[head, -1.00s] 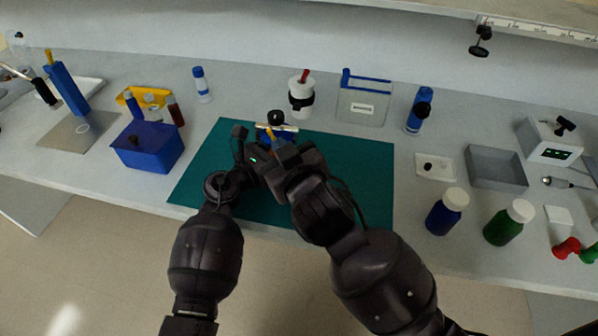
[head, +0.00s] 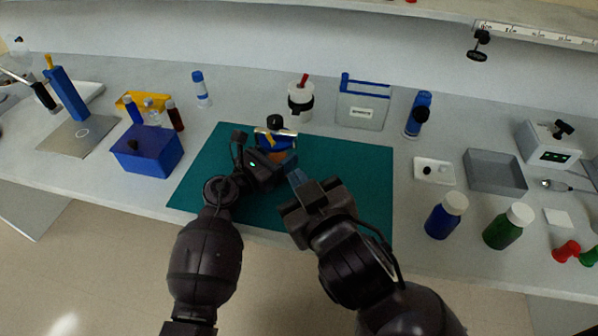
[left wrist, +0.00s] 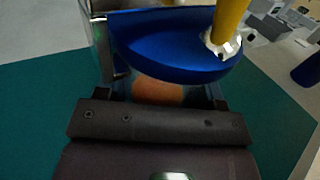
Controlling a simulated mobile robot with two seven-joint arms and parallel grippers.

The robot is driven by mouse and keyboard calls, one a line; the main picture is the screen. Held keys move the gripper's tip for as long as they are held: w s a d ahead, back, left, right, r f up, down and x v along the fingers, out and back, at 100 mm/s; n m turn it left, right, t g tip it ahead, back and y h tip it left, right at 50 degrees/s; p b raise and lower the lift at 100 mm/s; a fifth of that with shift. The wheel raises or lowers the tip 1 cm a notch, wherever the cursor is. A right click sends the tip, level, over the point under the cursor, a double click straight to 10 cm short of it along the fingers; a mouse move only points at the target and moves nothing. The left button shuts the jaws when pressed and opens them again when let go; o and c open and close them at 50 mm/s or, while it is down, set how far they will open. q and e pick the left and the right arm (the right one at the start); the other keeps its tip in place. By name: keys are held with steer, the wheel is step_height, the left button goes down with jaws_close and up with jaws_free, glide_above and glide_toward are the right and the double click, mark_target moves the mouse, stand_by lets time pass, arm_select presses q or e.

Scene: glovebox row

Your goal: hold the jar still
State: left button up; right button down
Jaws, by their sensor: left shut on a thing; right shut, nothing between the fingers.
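The jar stands on the green mat (head: 345,160). Its orange part (head: 276,153) is low, with a blue part (head: 272,142), a black knob and a pale bar above. My left gripper (head: 279,160) is shut on it from the near side. In the left wrist view the orange part (left wrist: 158,92) shows between the fingers, under a wide blue piece (left wrist: 165,45) with a yellow stick (left wrist: 230,20). The gripper hides the jar's lower part. My right gripper (head: 297,180) is shut and empty, nearer and to the right, apart from the jar.
A blue box (head: 147,152) stands left of the mat. A white cup with a black band (head: 300,98) and a clear blue-edged holder (head: 362,104) stand behind it. A grey tray (head: 494,171) and blue (head: 446,216) and green (head: 508,227) bottles are right. The mat's right half is clear.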

arm_select(q)
steer(key=o, duration=1.2)
